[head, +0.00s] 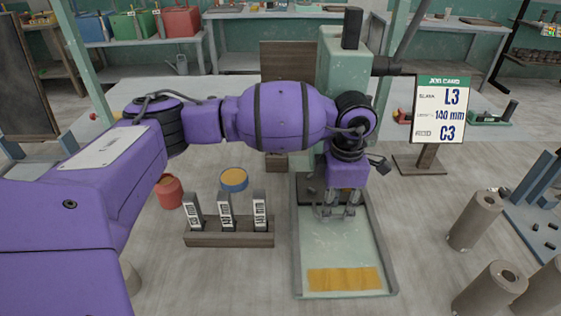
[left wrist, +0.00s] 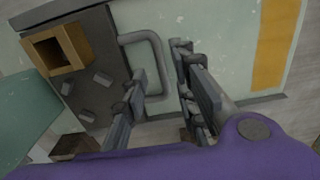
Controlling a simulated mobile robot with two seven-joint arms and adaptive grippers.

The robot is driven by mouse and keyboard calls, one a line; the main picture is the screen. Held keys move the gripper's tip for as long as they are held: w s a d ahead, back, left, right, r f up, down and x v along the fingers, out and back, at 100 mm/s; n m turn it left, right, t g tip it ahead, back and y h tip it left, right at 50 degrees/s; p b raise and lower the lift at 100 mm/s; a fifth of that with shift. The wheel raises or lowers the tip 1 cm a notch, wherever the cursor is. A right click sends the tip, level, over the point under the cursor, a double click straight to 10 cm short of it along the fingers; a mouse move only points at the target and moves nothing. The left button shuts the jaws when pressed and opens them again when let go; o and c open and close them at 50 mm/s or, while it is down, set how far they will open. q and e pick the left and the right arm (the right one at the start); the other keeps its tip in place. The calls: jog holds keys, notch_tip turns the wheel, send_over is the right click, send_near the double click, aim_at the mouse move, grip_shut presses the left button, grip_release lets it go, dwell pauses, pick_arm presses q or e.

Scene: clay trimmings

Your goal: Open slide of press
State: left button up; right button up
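The pale green press (head: 345,70) stands behind my left arm in the head view, partly hidden by it. Its dark slide plate (left wrist: 85,75) shows in the left wrist view, with a wooden square frame (left wrist: 58,48) and small grey tabs on it. A grey looped handle (left wrist: 158,65) sticks out from the plate's edge. My left gripper (head: 341,205) points down over the near end of the slide. In the left wrist view its fingers (left wrist: 165,95) are apart, with part of the handle seen between them; I cannot tell whether they touch it. My right gripper is not in view.
A pale green tray (head: 318,250) with a yellow strip (head: 345,279) extends forward, otherwise clear. A wooden rack (head: 228,240) of marked blocks stands left, with a yellow-topped tub (head: 234,180) and red pot (head: 169,190). Clay cylinders (head: 475,222) and a job card (head: 440,110) stand right.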

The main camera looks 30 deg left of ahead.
pick_arm(q)
jog(key=shift+f, duration=0.7)
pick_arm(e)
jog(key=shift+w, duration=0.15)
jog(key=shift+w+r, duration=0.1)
pick_arm(q)
grip_shut()
jog(key=shift+r, duration=0.1)
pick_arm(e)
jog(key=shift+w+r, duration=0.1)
